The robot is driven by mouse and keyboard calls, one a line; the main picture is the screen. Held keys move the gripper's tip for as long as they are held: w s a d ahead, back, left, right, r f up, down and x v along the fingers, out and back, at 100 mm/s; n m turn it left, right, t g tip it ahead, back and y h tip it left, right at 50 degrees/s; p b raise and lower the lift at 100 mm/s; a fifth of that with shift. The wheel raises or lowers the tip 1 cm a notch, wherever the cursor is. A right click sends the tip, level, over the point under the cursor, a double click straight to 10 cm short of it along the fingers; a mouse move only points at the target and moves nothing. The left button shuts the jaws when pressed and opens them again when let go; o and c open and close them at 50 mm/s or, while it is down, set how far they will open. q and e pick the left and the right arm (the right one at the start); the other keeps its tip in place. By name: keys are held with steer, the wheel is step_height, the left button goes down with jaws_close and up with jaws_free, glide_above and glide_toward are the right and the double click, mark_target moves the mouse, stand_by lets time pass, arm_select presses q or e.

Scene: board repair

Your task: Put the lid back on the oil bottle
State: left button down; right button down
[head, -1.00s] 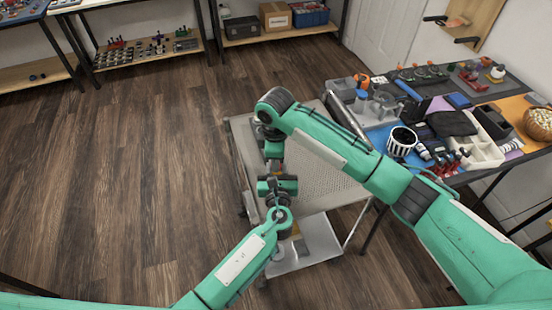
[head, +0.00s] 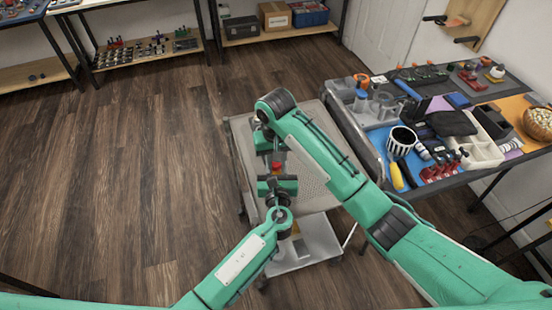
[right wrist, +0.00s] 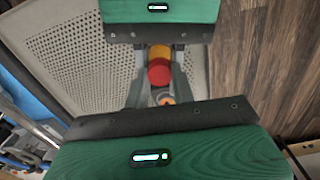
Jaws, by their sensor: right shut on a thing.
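My right gripper (head: 272,150) is over the cart, just beyond my left gripper (head: 277,186) in the head view. A small red lid (head: 277,167) shows between the two grippers. In the right wrist view the round red lid (right wrist: 158,72) sits between grey fingers, in line with a yellow part (right wrist: 158,52), seemingly the oil bottle. My right gripper (right wrist: 158,85) is shut on the red lid. The other green gripper body at the top of that view is my left one (right wrist: 160,38); its grip is unclear. Whether lid and bottle touch is unclear, and most of the bottle is hidden.
The cart (head: 315,205) has a perforated top and a lower shelf with a small orange thing (head: 295,227). A crowded workbench (head: 470,175) stands at the right, with a striped cup (head: 401,142) and a yellow-handled tool (head: 396,177). The floor at the left is free.

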steer(key=shift+s+f, duration=0.1)
steer(key=c, duration=1.2)
jaws_free()
steer(key=shift+o, duration=0.2)
steer(key=shift+r, duration=2.35)
steer(key=shift+c, duration=0.5)
